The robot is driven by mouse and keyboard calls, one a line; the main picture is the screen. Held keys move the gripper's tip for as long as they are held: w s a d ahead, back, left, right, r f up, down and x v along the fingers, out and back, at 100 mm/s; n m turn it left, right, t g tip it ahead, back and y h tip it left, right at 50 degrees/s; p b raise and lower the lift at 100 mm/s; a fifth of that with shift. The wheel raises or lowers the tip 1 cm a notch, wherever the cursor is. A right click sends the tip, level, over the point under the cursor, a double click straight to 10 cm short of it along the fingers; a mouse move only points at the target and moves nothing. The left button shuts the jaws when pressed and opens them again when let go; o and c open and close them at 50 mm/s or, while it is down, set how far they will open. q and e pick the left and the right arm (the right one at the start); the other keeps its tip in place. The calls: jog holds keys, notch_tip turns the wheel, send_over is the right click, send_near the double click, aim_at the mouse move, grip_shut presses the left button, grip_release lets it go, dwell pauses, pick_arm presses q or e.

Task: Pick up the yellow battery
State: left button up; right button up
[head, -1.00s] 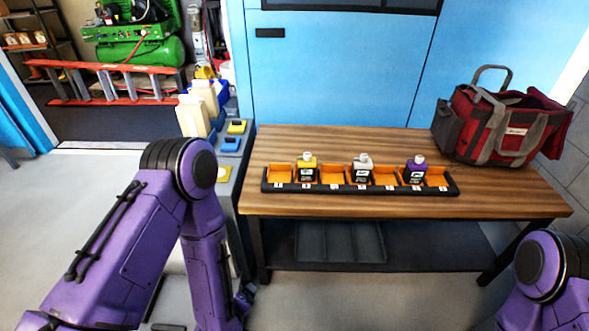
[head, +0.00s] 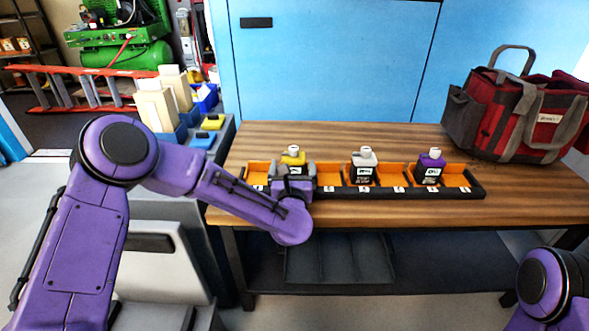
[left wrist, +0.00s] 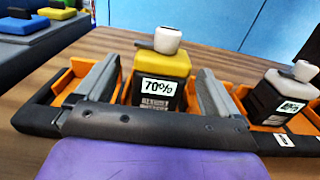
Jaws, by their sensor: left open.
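The yellow battery (head: 293,158) has a yellow top, a white cap and a dark body, and stands upright in a slot of the orange and black rack (head: 330,188) on the table. In the left wrist view the yellow battery (left wrist: 160,82) carries a label reading 70%. My left gripper (head: 293,178) is at the battery; in the left wrist view its two grey fingers (left wrist: 155,95) stand open, one on each side of it, with a gap on each side. The battery's lower part is hidden in the head view. My right gripper is out of view; only part of that arm shows.
A white-topped battery (head: 364,165) and a purple battery (head: 430,166) stand in the same rack to the right. A red and grey tool bag (head: 525,115) is at the table's back right. The wooden table (head: 270,135) is bare behind the rack.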

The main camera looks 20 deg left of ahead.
pick_arm(q)
jog(key=shift+x, duration=1.1)
jog(key=shift+d, duration=0.1)
jog(key=c, duration=1.3)
jog(key=shift+c, duration=0.5)
